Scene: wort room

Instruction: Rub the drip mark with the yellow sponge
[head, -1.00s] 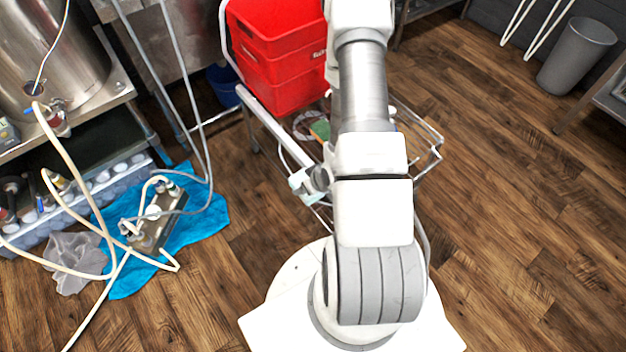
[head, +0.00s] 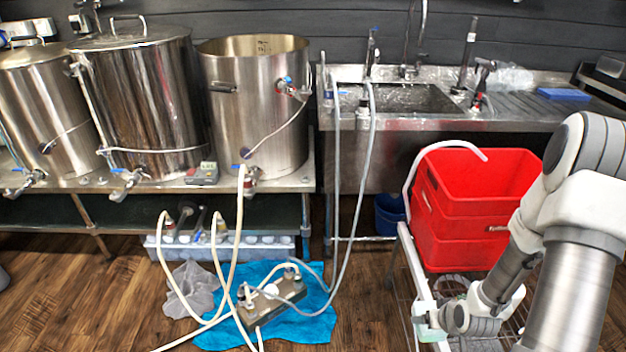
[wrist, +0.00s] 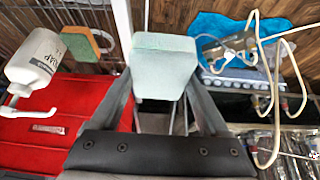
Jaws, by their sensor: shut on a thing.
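My gripper (wrist: 163,98) is shut on a pale mint-green block (wrist: 164,66), seen between its two fingers in the wrist view. In the head view the block (head: 430,333) shows small at the end of my arm, low at the left edge of the wire cart. A second, sponge-like piece with a green face and a yellow-orange edge (wrist: 82,43) lies apart from my gripper, at the upper left of the wrist view. I cannot make out a drip mark in any view.
Stacked red crates (head: 465,215) stand on the wire cart (head: 405,262) beside my arm. A white soap bottle (wrist: 38,58) shows in the wrist view. Steel kettles (head: 255,110) and a sink (head: 400,97) stand behind. Hoses and a pump (head: 272,303) lie on a blue cloth (head: 315,325).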

